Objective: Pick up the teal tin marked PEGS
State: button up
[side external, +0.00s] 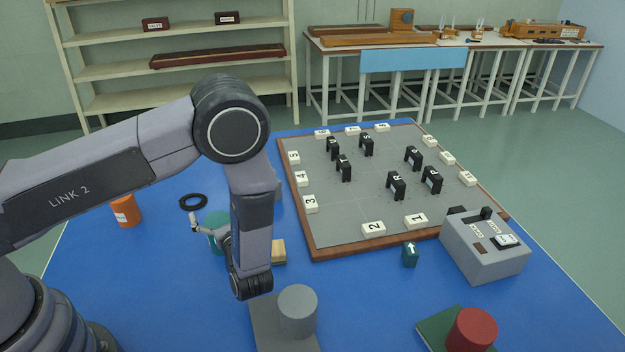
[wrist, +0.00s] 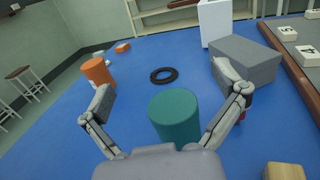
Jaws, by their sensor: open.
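A teal tin (wrist: 174,112) stands upright on the blue table in the wrist view, its plain lid toward the camera. No PEGS marking is readable. My gripper (wrist: 165,84) is open, with one finger to the left of the tin and one to the right, both apart from it as far as I can see. In the side external view the teal tin (side external: 214,224) is mostly hidden behind my arm and a finger.
A black ring (wrist: 163,76) lies flat beyond the tin. An orange tin (wrist: 97,72) is to its left, a grey box (wrist: 245,60) to its right. A wooden block (side external: 279,251) lies near my wrist.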

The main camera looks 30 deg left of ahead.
aim_at(214, 214)
notch_tip(214, 214, down, 6)
jog(key=shift+f, duration=0.1)
jog(key=shift+x, duration=1.15)
jog(key=shift+w+a+f, duration=0.1)
jog(key=shift+w+a, duration=0.05)
jog(key=shift+a, duration=0.2)
jog(key=c, duration=1.3)
